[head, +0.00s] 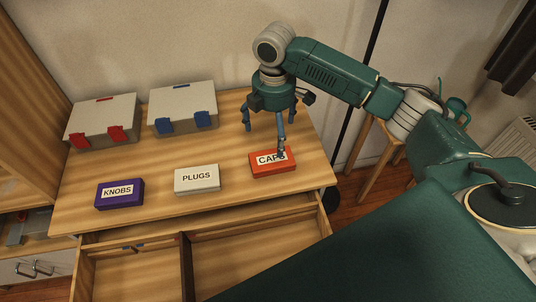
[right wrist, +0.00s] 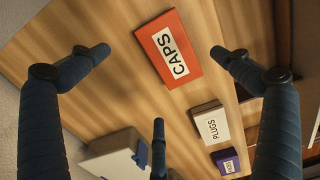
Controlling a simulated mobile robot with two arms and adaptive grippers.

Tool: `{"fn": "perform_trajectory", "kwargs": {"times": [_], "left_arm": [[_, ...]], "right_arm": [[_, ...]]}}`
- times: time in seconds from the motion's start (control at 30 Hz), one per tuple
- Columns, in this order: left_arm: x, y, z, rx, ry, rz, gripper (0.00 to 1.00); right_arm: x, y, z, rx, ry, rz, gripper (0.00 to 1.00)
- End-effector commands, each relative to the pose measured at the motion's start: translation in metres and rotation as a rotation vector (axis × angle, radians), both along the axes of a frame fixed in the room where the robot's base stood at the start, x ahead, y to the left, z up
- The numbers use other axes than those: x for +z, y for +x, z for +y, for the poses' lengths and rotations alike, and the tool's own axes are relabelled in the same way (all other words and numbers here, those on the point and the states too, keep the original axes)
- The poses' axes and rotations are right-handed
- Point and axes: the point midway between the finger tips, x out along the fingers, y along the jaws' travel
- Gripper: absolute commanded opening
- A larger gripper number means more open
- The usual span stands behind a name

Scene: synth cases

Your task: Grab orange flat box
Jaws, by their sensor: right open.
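The orange flat box (head: 273,169), labelled CAPS, lies on the wooden table at the right of the row of flat boxes. In the right wrist view the orange box (right wrist: 163,36) lies beyond the fingertips, between the two outer fingers. My right gripper (head: 272,128) points down above and behind the box in the head view, with one finger passing in front of part of its label. My right gripper also shows in the right wrist view (right wrist: 160,62), its fingers spread wide and nothing between them. My left gripper is not in view.
A white flat box (head: 197,188) labelled PLUGS and a purple one (head: 104,203) labelled KNOBS lie left of the orange box. Two grey cases, one with red latches (head: 103,112) and one with blue (head: 187,98), stand behind. An open drawer (head: 130,275) juts out in front.

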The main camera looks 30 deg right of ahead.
Motion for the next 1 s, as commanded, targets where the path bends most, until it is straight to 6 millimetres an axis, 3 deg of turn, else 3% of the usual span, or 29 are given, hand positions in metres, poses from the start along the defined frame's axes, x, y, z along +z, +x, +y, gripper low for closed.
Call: {"fn": "perform_trajectory", "kwargs": {"times": [0.2,0.3,0.43,0.7,0.93,1.0], "left_arm": [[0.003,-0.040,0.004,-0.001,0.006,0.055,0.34],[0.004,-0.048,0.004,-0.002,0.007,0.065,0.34],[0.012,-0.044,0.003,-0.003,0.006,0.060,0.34],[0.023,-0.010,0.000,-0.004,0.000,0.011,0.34],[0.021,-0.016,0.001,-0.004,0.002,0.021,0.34],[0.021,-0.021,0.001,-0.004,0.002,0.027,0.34]], "right_arm": [[-0.029,0.000,0.000,-0.001,0.000,0.001,1.00],[-0.035,0.000,0.001,-0.001,-0.001,0.000,1.00],[-0.049,-0.001,0.005,0.000,0.000,0.003,1.00],[-0.083,0.000,0.008,-0.001,-0.001,0.000,1.00],[-0.086,0.001,0.008,-0.001,-0.001,-0.002,1.00],[-0.086,0.001,0.008,-0.001,-0.001,-0.002,0.90]]}}
